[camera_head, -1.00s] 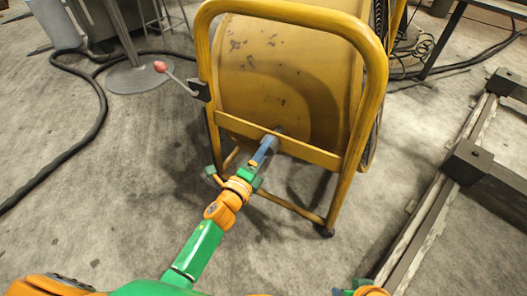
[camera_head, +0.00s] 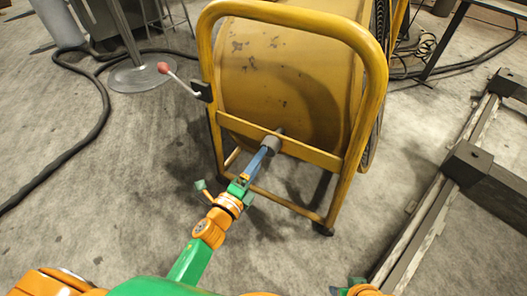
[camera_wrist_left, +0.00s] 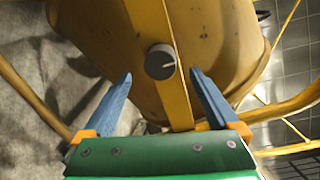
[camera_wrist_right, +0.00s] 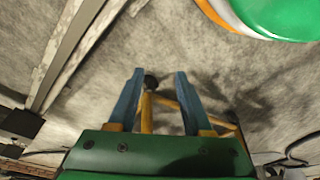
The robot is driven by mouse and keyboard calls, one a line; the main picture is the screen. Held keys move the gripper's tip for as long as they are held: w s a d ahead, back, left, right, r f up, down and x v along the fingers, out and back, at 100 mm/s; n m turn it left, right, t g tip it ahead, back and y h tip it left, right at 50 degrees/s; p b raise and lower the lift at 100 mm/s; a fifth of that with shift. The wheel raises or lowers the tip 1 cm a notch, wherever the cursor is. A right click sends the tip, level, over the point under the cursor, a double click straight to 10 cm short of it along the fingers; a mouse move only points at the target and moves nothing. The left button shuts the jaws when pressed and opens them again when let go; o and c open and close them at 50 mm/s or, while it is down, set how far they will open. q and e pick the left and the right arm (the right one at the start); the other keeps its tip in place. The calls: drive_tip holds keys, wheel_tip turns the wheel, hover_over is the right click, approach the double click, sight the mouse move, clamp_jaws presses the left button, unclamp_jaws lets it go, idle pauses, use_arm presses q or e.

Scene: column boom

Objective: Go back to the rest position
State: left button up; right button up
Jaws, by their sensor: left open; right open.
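My left gripper (camera_head: 258,165) points at the front crossbar of a yellow drum-shaped machine. In the left wrist view its two blue fingers (camera_wrist_left: 160,92) are apart with nothing between them. A round dark grey knob (camera_wrist_left: 159,62) on the yellow bar lies beyond the fingertips; the same knob (camera_head: 271,144) shows just past the gripper in the head view. My right gripper (camera_wrist_right: 155,85) is open and empty in the right wrist view, over the concrete floor. Its fingers do not show clearly in the head view, where only a bit of that arm shows at the bottom edge.
The yellow machine (camera_head: 295,75) stands in a tubular frame, with a red-knobbed lever (camera_head: 163,68) on its left. A dark rail assembly (camera_head: 440,190) lies at the right. A black hose (camera_head: 95,135) runs over the floor at the left.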

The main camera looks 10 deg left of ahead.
use_arm(q)
drive_tip(key=shift+v, duration=1.15)
use_arm(e)
drive_tip(key=shift+f, duration=0.4)
